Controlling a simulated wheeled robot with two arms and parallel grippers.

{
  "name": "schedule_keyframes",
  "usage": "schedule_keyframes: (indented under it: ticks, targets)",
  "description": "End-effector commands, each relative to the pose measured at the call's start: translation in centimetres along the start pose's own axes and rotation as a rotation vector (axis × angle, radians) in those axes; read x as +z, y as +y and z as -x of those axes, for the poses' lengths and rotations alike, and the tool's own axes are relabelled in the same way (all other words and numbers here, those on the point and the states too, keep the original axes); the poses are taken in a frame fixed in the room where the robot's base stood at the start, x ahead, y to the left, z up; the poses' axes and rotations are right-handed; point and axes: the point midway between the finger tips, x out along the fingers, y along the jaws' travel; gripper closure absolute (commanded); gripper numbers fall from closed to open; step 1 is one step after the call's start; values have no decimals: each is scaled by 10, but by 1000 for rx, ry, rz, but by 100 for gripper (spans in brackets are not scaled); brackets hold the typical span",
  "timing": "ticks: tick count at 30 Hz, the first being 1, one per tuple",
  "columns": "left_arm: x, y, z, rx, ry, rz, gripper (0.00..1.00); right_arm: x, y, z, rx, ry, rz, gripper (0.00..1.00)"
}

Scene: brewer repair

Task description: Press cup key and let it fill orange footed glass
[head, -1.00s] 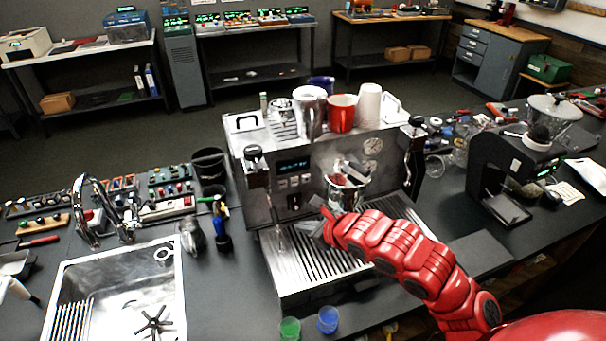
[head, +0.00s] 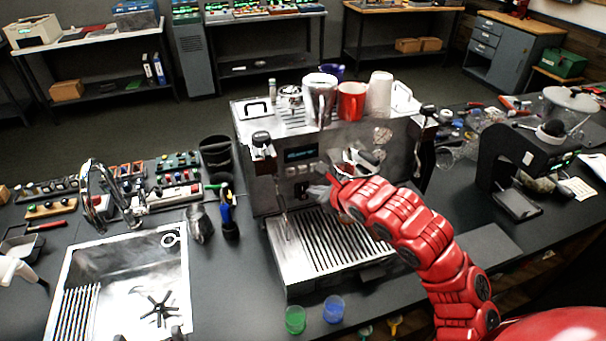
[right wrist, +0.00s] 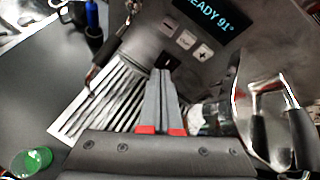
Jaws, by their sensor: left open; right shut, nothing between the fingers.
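The espresso machine (head: 262,190) stands mid-counter. Its display (right wrist: 208,12) reads "READY 91°" in the right wrist view, with three pale keys (right wrist: 186,40) below it. Under those is a dark key (right wrist: 167,62); its symbol is hidden or too small to tell. My right gripper (head: 318,192) is shut and empty at the machine's front. In the right wrist view its fingertips (right wrist: 161,74) are just below the dark key; contact cannot be told. A shiny clear vessel (right wrist: 205,115) is beside the fingers, partly hidden. I cannot identify an orange footed glass. Two dark tips of my left gripper (head: 148,335) seem to show, apart, over the sink.
The slotted drip tray (head: 315,245) is below my right gripper. A green cup (head: 295,320) and a blue cup (head: 334,309) stand near the front edge. A red mug (head: 351,102) is on the machine top. The sink (head: 85,265) is at left, a grinder (head: 515,165) at right.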

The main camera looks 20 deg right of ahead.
Motion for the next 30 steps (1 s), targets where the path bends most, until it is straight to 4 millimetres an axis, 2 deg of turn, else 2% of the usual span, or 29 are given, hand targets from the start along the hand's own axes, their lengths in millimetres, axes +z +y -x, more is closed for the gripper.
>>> schedule_keyframes:
  ticks: [4, 6, 12, 30]
  targets:
    - [2, 0, 11, 0, 0, 0, 10, 9, -6, -20, 7, -4, -2, 100]
    - [4, 1, 26, 0, 0, 0, 10, 9, -9, -28, 2, -4, 3, 100]
    - [7, 2, 42, 0, 0, 0, 10, 16, -16, -36, 1, 0, 1, 100]
    - [8, 2, 44, 0, 0, 0, 10, 21, -18, -38, 3, 0, 1, 100]
